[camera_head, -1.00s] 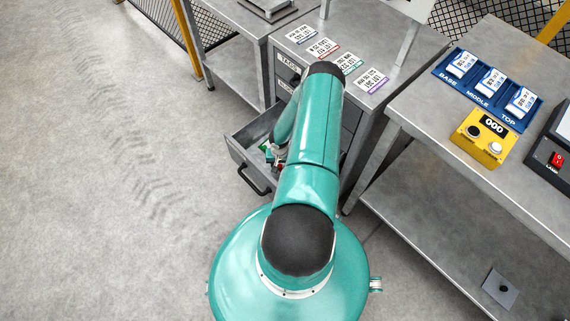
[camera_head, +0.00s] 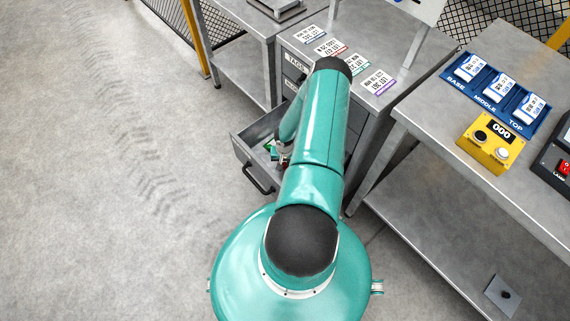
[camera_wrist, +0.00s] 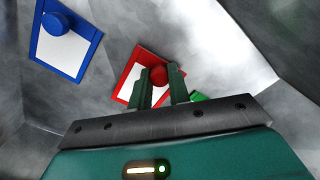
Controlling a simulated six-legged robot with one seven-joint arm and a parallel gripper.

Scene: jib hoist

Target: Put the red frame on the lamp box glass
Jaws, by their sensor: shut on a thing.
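The red frame (camera_wrist: 127,82) lies in the open drawer (camera_head: 262,182), a flat red-rimmed square with a pale middle and a round red knob (camera_wrist: 159,74). My gripper (camera_wrist: 160,88) is down in the drawer with its two dark green fingers shut on that knob. The fingers hide part of the frame; I cannot tell whether it is clear of the drawer floor. In the head view my arm hides most of my gripper and the red frame. The lamp box (camera_head: 552,168), dark with a red switch, is cut off at the right edge; its glass is barely in view.
A blue frame (camera_wrist: 66,47) with a blue knob lies left of the red one. A bit of green (camera_wrist: 197,97) shows beside the right finger. Drawer walls stand close around. A yellow button box (camera_head: 490,142) and a blue tray (camera_head: 498,95) stand on the right bench (camera_head: 425,105).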

